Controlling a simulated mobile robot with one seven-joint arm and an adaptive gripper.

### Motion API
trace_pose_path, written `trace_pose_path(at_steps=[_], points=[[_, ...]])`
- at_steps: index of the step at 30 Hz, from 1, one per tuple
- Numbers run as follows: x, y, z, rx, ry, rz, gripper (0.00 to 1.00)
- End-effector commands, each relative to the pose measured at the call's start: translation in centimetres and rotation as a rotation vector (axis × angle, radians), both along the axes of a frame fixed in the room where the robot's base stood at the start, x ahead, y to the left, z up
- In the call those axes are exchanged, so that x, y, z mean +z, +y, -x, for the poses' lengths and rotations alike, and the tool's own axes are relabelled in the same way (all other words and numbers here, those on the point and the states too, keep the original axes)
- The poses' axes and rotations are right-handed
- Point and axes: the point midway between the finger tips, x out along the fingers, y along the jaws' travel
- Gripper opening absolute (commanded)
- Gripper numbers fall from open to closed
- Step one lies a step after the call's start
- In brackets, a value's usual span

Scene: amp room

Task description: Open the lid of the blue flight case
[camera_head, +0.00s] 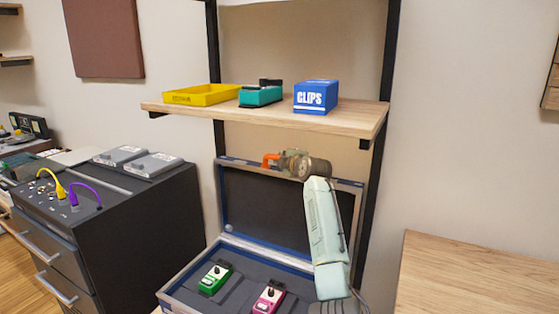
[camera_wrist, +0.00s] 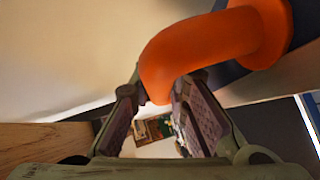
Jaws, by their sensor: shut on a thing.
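The blue flight case (camera_head: 228,243) is on a surface below the shelf, with its grey, blue-edged rim showing. Its lid (camera_head: 258,205) stands raised at the back, roughly upright, with the dark lining facing the head camera. An orange handle (camera_head: 269,158) is at the lid's top edge; it also looms large in the wrist view (camera_wrist: 200,45). My gripper (camera_head: 280,160) is at that top edge, shut on the orange handle. In the wrist view, the two fingers (camera_wrist: 160,95) flank the handle's lower end. My arm hides the right part of the lid.
Just above the lid, a wooden shelf (camera_head: 350,117) holds a yellow tray (camera_head: 202,95), a teal pedal (camera_head: 261,95) and a blue CLIPS box (camera_head: 315,96). Green (camera_head: 214,279) and pink (camera_head: 268,298) pedals lie inside the case. A black cabinet (camera_head: 140,215) stands left.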

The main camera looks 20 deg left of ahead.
Motion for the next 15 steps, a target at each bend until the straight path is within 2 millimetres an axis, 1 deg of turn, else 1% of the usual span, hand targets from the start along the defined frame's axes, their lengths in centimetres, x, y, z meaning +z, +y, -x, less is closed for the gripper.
trace_pose_path(at_steps=[6,15], points=[[-0.10,0.00,-0.52,0.001,0.001,-0.001,0.00],[-0.19,0.01,-0.54,0.001,0.001,-0.001,0.00]])
